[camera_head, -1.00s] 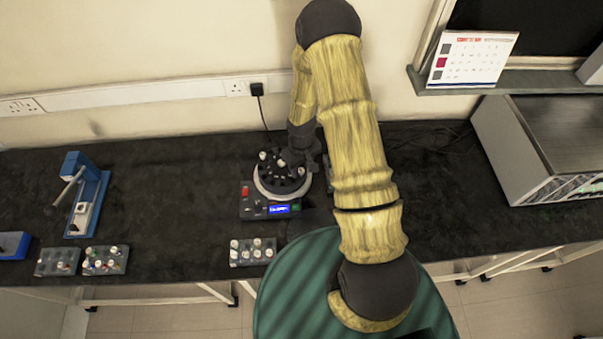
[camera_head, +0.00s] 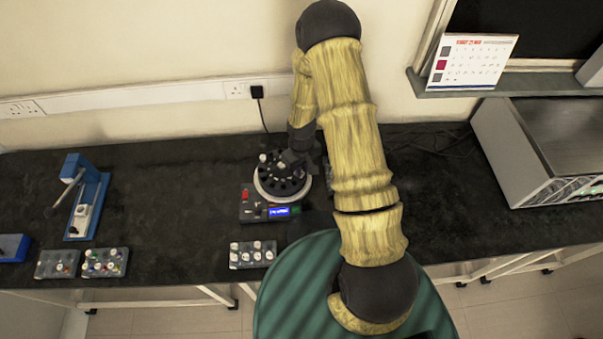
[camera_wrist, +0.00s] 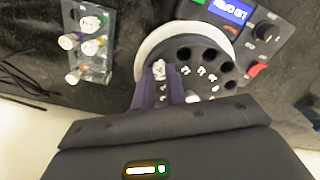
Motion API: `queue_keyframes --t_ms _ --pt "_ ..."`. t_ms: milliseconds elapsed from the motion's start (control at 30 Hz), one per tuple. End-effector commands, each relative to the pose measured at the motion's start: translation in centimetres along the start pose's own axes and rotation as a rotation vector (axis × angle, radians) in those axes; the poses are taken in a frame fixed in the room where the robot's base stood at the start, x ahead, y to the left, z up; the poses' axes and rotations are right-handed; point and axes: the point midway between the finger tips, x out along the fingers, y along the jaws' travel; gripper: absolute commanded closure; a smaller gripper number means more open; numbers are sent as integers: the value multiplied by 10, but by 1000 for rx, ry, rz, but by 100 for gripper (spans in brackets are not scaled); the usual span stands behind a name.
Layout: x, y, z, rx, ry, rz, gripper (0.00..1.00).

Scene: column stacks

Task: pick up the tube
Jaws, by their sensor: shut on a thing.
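A tube with a white cap (camera_wrist: 159,69) stands between the fingers of my gripper (camera_wrist: 160,88) in the wrist view. My gripper is shut on it. The tube is at the edge of the dark round rotor (camera_wrist: 212,56) of a centrifuge, close to its white rim; I cannot tell whether its lower end is still in a hole. In the head view, my gripper (camera_head: 292,160) is over the upper part of the centrifuge (camera_head: 262,206), and the held tube is hidden or too small to make out. Other tubes sit in the rotor, beside dark empty holes.
A rack with several tubes (camera_wrist: 95,66) stands beside the centrifuge in the wrist view. The bench between is clear.

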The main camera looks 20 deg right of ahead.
Motion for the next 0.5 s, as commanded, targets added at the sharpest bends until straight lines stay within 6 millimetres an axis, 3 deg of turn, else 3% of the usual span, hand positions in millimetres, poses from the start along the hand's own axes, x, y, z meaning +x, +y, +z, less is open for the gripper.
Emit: queue_keyframes --t_ms 267,500 --pt "-19 0 0 1 1 0 100" --pt "-60 0 0 0 1 1 100"
